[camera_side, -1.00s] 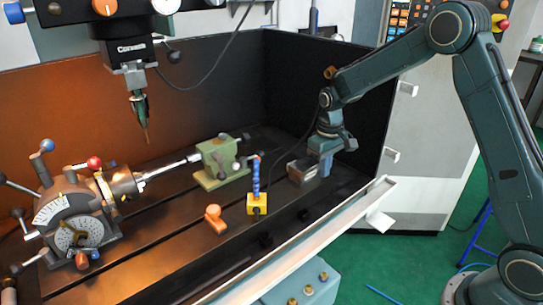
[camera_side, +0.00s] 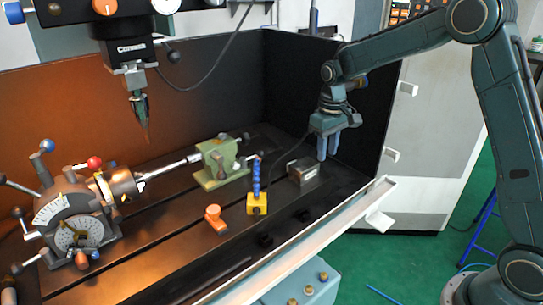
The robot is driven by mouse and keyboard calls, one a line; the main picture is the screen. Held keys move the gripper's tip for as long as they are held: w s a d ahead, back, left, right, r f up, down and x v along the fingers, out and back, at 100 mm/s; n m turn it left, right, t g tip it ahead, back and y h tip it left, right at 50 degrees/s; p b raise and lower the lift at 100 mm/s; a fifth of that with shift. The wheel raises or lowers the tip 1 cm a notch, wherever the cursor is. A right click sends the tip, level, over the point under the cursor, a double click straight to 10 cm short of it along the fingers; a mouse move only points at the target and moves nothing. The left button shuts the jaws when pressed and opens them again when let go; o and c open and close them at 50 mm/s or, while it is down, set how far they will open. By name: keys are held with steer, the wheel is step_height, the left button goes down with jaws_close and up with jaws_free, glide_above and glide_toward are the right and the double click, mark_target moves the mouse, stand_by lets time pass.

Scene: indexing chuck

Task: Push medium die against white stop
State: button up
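No die or white stop is clearly identifiable at this size. A small grey metal block (camera_side: 304,174) sits on the dark machine table, right of the blue-handled yellow piece. My gripper (camera_side: 328,158) is to the right of and behind this block, pointing down with its two blue fingers side by side. Nothing shows held between them. The gap between the fingers is too small here to tell whether they are open or shut.
A yellow base with a blue upright (camera_side: 257,203) and an orange piece (camera_side: 215,219) stand left of the block. A green tailstock (camera_side: 218,163) and the indexing chuck (camera_side: 120,184) are farther left. A white rail (camera_side: 310,243) edges the front.

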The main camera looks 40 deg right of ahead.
steer(key=o, duration=0.7)
steer(key=shift+w+r+m, duration=0.1)
steer(key=shift+w+m, duration=0.1)
steer(key=shift+m, duration=0.2)
steer(key=shift+o, duration=0.9)
steer(key=shift+w+m, duration=0.15)
steer(key=shift+m, duration=0.15)
step_height(320, 180, up, 6)
steer(key=m, duration=1.7)
glide_above(305, 164)
steer(key=shift+d+f, duration=0.1)
steer(key=shift+f, duration=0.1)
steer(key=shift+f, duration=0.15)
steer(key=shift+f, duration=6.75)
